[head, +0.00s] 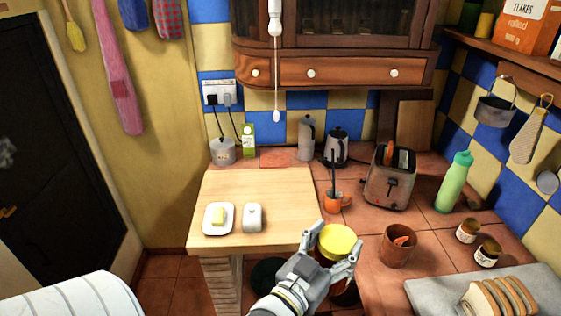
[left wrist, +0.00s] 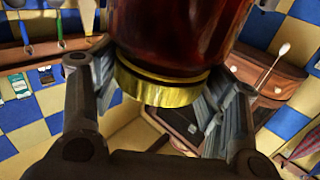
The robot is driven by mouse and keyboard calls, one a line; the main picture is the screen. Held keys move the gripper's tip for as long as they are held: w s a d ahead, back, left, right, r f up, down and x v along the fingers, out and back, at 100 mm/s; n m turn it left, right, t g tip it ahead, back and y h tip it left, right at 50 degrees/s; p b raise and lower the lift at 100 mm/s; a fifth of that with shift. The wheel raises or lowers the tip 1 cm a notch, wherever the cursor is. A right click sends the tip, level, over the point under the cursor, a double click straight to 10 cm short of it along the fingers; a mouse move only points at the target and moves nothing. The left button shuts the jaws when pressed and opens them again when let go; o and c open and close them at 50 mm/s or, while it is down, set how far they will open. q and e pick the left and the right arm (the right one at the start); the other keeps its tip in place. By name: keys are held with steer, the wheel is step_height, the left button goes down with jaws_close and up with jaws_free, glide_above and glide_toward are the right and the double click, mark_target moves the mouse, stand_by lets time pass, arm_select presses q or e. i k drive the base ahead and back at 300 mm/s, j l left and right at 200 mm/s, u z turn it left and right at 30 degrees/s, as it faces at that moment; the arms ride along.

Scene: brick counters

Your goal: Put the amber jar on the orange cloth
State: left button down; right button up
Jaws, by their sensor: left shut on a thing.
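The amber jar, dark red-brown glass with a gold-yellow lid, is between the fingers of my left gripper (head: 336,246). In the head view its lid (head: 340,237) faces up and hides most of the body; the left wrist view shows the glass (left wrist: 180,35) and lid up close. My left gripper is shut on the jar, in front of the tiled counter by the right front corner of the wooden board. An orange-red flat patch (head: 280,158) lies behind the board; I cannot tell whether it is the orange cloth or a tile. My right gripper is not in view.
The wooden board (head: 275,190) holds a white butter dish (head: 218,218) and a small white lidded pot (head: 253,217). The board's back is clear.

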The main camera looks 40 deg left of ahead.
mark_target(275, 159)
steer(key=j+z, duration=0.15)
steer(key=j, duration=0.5)
steer(key=j+z, duration=0.2)
steer(key=j, duration=0.4)
steer(key=j+z, duration=0.15)
steer(key=j, duration=0.5)
steer(key=k+j+z, duration=0.2)
steer(key=j, duration=0.4)
steer(key=j+z, duration=0.15)
steer(key=j, duration=0.5)
